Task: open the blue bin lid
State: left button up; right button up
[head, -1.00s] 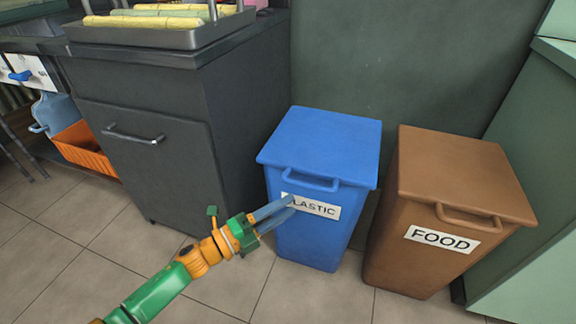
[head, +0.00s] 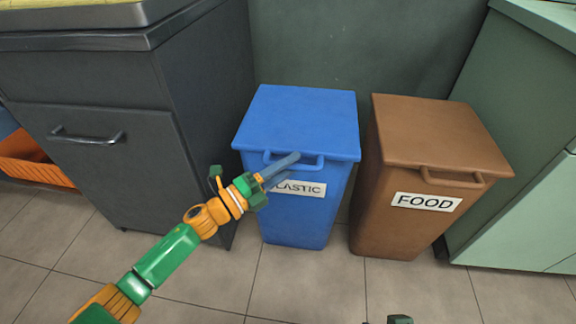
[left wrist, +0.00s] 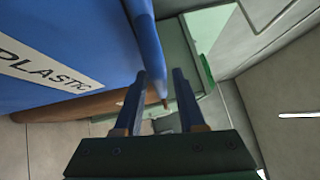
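The blue bin (head: 297,205), labelled PLASTIC, stands on the floor with its lid (head: 298,115) shut. A loop handle (head: 313,166) sticks out from the lid's front edge. The fingers of my right gripper are not visible.
A brown bin (head: 400,225) labelled FOOD stands close on the right, lid shut. A dark cabinet (head: 100,170) is on the left and a green counter (head: 535,150) on the right. The tiled floor in front is free.

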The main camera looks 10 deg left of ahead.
pick_arm(q)
grip_shut()
dwell(1.2)
